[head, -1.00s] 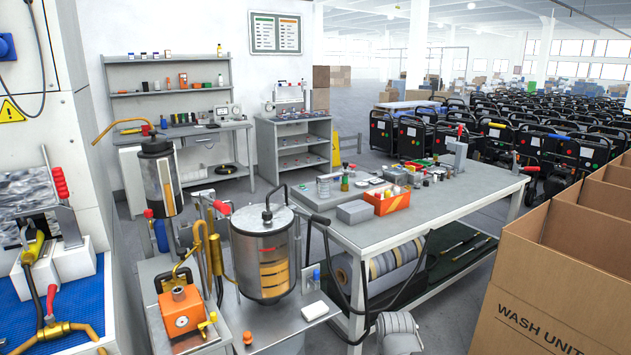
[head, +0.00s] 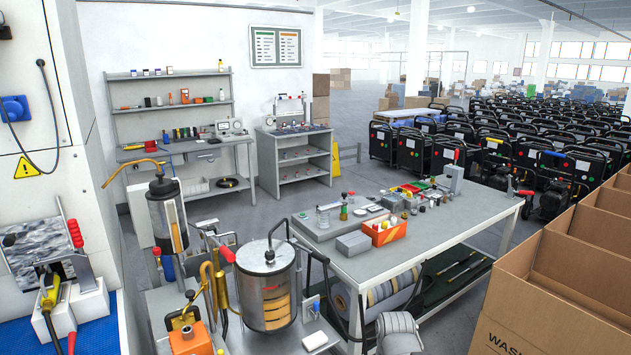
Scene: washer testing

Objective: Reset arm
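My gripper and arm do not show in the head view, so their pose cannot be seen. The metal tank (head: 268,290) with a black lid handle stands in the lower middle. A second, narrower tank (head: 167,215) stands behind it to the left. An orange block with a yellow fitting (head: 190,340) is at the bottom edge, partly cut off. A clamp fixture with red and yellow handles (head: 75,295) stands at the left.
A grey workbench (head: 440,222) bears an orange bin (head: 385,232) and small parts. Cardboard boxes (head: 560,280) fill the lower right. Many black-framed wheeled units (head: 410,145) stand behind. Shelves line the back wall. Open floor (head: 240,222) lies between the tanks and the shelves.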

